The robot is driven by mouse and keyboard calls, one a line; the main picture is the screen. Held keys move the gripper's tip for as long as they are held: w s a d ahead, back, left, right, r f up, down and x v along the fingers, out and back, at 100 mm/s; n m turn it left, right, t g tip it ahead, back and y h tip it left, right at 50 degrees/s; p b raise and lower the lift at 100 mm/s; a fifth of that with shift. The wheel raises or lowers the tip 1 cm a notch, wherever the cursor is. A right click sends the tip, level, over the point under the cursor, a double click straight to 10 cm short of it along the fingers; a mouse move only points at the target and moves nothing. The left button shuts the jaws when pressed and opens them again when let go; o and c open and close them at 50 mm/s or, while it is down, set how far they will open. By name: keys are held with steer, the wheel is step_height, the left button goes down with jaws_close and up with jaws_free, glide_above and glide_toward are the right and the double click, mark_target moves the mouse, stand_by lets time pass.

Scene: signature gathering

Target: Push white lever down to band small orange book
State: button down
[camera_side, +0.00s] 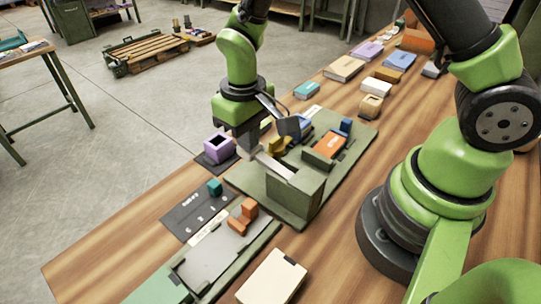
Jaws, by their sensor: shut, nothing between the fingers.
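The white lever (276,166) is a pale bar that slopes down from upper left to lower right, into the top of a green box-shaped housing (297,197) on a green base plate (262,186). The small orange book (330,145) lies on a green block on the same plate, behind and to the right of the lever. My gripper (250,146) points down at the lever's upper left end, shut and empty. I cannot tell whether its tips touch the lever.
A purple open box (217,147) stands just left of my gripper. Yellow (280,145) and blue (346,126) pieces stand on the plate. A grey tray (215,262) with orange blocks (243,216) and a cream book (272,278) lie in front. More books line the back.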

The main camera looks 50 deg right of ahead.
mark_target(248, 155)
steer(key=shift+f, duration=2.3)
steer(key=shift+r, duration=0.1)
steer(key=shift+r, duration=4.45)
steer(key=shift+r, duration=0.1)
steer(key=s+d+r+m+t+y, duration=0.1)
steer(key=s+r+t, duration=0.15)
steer(key=r, duration=0.35)
steer(key=s+d+r+m+t, duration=0.1)
steer(key=s+d+r, duration=0.15)
steer(key=r, duration=0.35)
steer(key=s+d+r+m+t+y, duration=0.1)
steer(key=s+r, duration=0.4)
steer(key=s, duration=0.5)
steer(key=m+t, duration=0.1)
steer(key=t, duration=0.1)
steer(key=shift+s+t, duration=0.3)
steer(key=shift+t, duration=0.05)
